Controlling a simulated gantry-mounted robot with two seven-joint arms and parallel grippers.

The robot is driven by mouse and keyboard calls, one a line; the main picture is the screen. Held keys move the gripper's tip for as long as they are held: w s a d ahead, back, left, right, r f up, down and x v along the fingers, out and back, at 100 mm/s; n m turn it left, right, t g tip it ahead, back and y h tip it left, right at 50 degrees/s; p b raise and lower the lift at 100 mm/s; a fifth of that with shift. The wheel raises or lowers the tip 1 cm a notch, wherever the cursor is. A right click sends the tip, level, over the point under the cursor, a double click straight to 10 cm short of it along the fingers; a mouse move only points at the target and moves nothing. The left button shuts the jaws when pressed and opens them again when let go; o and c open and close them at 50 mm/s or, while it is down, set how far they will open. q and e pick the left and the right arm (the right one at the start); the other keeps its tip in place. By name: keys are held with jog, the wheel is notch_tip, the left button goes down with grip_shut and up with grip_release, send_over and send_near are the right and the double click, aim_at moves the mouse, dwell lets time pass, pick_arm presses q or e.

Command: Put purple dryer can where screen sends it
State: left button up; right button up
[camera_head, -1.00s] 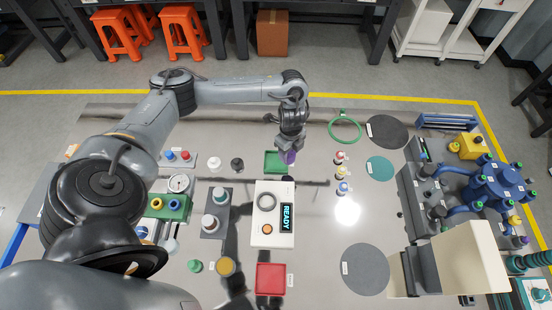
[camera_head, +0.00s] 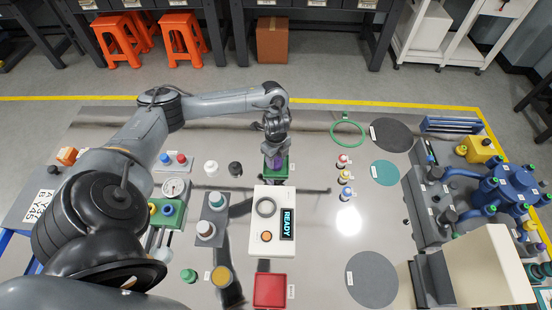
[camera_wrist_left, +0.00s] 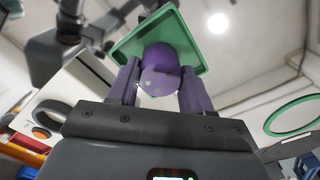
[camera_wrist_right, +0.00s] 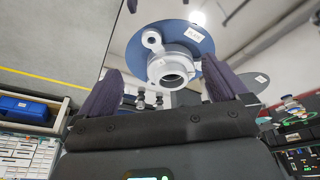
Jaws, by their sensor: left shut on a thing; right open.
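The purple dryer can (camera_wrist_left: 160,68) is between the fingers of my left gripper (camera_wrist_left: 158,90), which is shut on it. In the head view the can (camera_head: 275,162) shows just under my left gripper (camera_head: 274,150), over the green tray (camera_head: 284,168). I cannot tell whether the can touches the tray floor. In the left wrist view the green tray (camera_wrist_left: 197,55) is right behind the can. The screen (camera_head: 287,224) on the white box reads READY. My right gripper (camera_wrist_right: 160,92) is open and empty, with a blue disc and grey metal fitting (camera_wrist_right: 172,68) beyond its fingers.
A red tray (camera_head: 270,290) lies at the front. A white bottle (camera_head: 211,168) and a black one (camera_head: 235,168) stand left of the green tray. Several small bottles (camera_head: 344,176) stand to the right. Grey discs (camera_head: 371,279) and a blue manifold (camera_head: 510,186) lie farther right.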

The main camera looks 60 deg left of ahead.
pick_arm(q)
jog(key=o, duration=1.2)
jog(key=shift+f, duration=0.1)
